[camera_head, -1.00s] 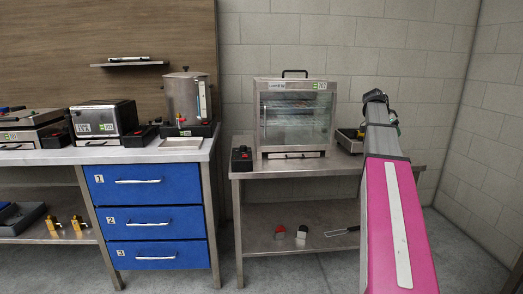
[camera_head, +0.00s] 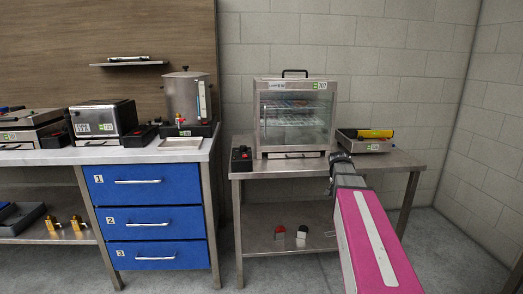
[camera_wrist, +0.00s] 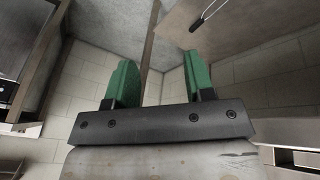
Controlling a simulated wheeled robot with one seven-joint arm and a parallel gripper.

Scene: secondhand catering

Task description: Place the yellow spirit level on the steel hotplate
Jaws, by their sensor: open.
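The yellow spirit level (camera_head: 375,133) lies on top of the steel hotplate (camera_head: 366,147), toward its back, at the right of the steel table. The hotplate looks like a low metal box with a green-white label. My gripper (camera_head: 340,157) is near the table's front edge, left of and in front of the hotplate, apart from the level. In the wrist view its two green fingers (camera_wrist: 160,80) are spread with nothing between them. Neither the level nor the hotplate can be made out in the wrist view.
A glass-fronted cabinet (camera_head: 294,118) stands left of the hotplate, with a black control box (camera_head: 241,159) beside it. The lower shelf (camera_head: 260,225) holds small red and white items. A blue drawer unit (camera_head: 150,215) stands left. Floor shows at right.

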